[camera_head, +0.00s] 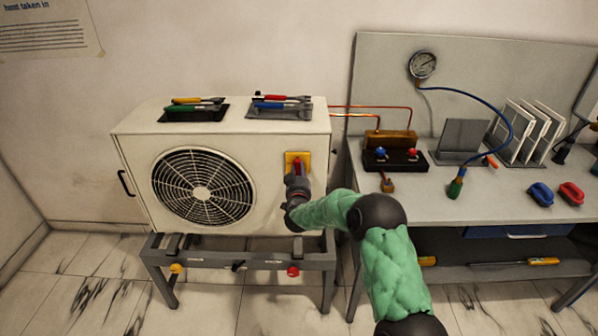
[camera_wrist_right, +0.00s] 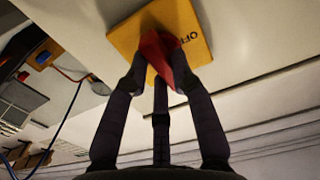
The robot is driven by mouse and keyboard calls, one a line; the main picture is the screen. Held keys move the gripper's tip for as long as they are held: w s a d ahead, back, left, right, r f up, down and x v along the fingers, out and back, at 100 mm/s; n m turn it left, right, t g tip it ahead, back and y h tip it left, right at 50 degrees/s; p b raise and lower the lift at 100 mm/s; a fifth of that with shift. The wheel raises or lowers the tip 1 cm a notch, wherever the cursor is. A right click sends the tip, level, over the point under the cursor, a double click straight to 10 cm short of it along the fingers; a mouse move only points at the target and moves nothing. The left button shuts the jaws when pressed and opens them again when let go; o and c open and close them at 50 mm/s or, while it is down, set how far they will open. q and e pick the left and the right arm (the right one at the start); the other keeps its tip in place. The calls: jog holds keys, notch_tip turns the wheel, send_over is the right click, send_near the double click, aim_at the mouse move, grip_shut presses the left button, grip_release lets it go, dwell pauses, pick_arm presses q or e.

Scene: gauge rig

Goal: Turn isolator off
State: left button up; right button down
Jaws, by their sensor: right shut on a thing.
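The isolator is a yellow square plate (camera_head: 290,156) with a red handle (camera_head: 298,163) on the right part of the outdoor unit's front. My right gripper (camera_head: 298,176) reaches it from the front and is shut on the red handle. In the right wrist view the fingers (camera_wrist_right: 158,82) close on both sides of the red handle (camera_wrist_right: 163,58). The yellow plate (camera_wrist_right: 125,40) there shows part of an "OFF" label beside the handle. The handle looks roughly upright in the head view; its exact angle is partly hidden by the gripper. My left gripper is not in view.
The white outdoor unit (camera_head: 140,150) stands on a grey frame (camera_head: 215,258), with tools on its top. To the right, a workbench (camera_head: 490,205) holds a manifold block (camera_head: 390,143), a gauge with a blue hose and white panels. Copper pipes run between unit and bench.

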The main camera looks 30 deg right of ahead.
jog(key=n+p, duration=0.2)
jog(key=n, duration=0.2)
jog(key=n+p, duration=0.3)
jog(key=n, duration=0.1)
jog(key=shift+a+r+n, duration=0.2)
jog(key=shift+n, duration=0.2)
jog(key=n+p, duration=0.2)
jog(key=n, duration=0.2)
jog(key=shift+w+n, duration=0.1)
jog(key=shift+n, duration=0.2)
jog(key=shift+a+f+n+p, duration=0.15)
jog(key=shift+n+p, duration=0.6)
jog(key=shift+n, duration=1.45)
jog(key=c, duration=1)
grip_release()
jog(key=shift+w, duration=0.1)
jog(key=shift+c, duration=0.2)
